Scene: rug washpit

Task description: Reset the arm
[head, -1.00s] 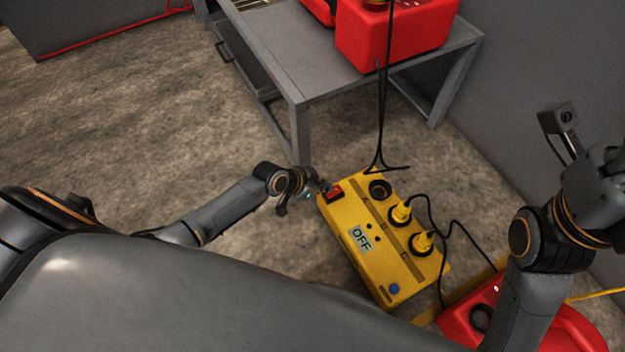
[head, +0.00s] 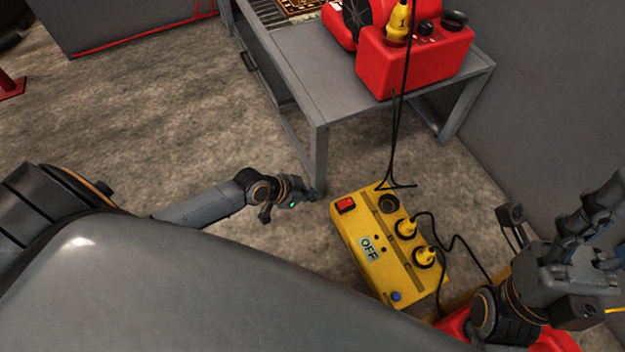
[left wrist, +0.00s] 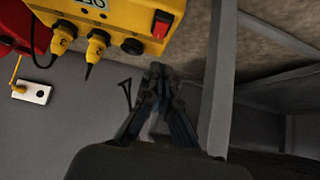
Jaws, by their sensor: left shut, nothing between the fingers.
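My left gripper (head: 315,193) is shut and empty. It hangs just left of the yellow power box (head: 350,226), apart from it, near a table leg. In the left wrist view its fingertips (left wrist: 157,70) meet below the box (left wrist: 120,12).
A grey metal table (head: 330,85) stands behind the box, carrying a red machine (head: 415,65) with a yellow plug. Black cables hang down to the box. A red object is partly hidden under my right arm.

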